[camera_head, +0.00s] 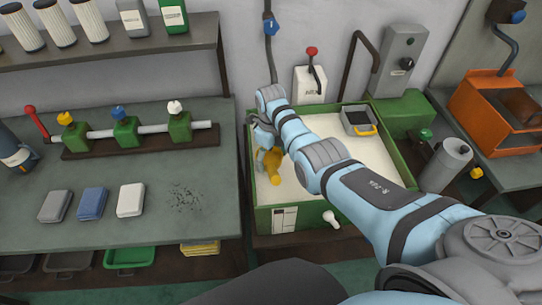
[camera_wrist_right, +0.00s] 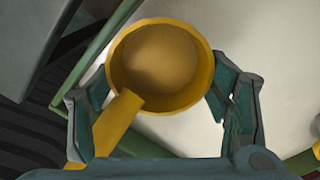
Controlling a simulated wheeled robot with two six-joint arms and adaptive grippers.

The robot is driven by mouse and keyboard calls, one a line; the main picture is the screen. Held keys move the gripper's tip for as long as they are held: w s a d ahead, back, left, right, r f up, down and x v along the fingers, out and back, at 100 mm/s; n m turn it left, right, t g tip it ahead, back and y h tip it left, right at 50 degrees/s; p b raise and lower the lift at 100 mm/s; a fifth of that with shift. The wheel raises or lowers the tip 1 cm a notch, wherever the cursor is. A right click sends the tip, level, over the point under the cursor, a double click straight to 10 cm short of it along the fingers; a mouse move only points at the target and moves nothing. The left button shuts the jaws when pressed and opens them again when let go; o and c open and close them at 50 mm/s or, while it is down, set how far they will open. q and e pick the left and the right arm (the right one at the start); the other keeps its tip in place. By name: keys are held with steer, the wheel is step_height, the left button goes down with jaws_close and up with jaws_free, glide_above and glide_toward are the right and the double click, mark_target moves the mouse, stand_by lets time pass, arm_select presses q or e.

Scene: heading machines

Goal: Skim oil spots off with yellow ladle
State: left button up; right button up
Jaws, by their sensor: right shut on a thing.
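My right gripper (camera_wrist_right: 160,110) is shut on the yellow ladle (camera_wrist_right: 155,65), with a finger on either side of it. In the right wrist view the ladle's round bowl faces the camera, and its short handle points down and left. The bowl looks empty, with a brownish inside. In the head view the ladle (camera_head: 271,160) is over the left part of a green tank (camera_head: 262,215) filled with pale liquid (camera_head: 345,150). I cannot tell whether the ladle touches the liquid. No oil spots are clear; my right arm hides part of the surface. My left gripper is not seen.
A grey container with a yellow handle (camera_head: 358,121) sits at the tank's far right corner. A workbench (camera_head: 100,210) with valves and several blocks stands left. A grey cylinder (camera_head: 445,165) and an orange machine (camera_head: 500,110) stand right. A white tap (camera_head: 331,218) sticks out in front.

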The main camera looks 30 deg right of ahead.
step_height(320, 180, up, 4)
steer(key=p, duration=0.3)
steer(key=shift+r, duration=0.25)
steer(key=shift+r+b, duration=0.3)
steer(key=shift+r, duration=0.6)
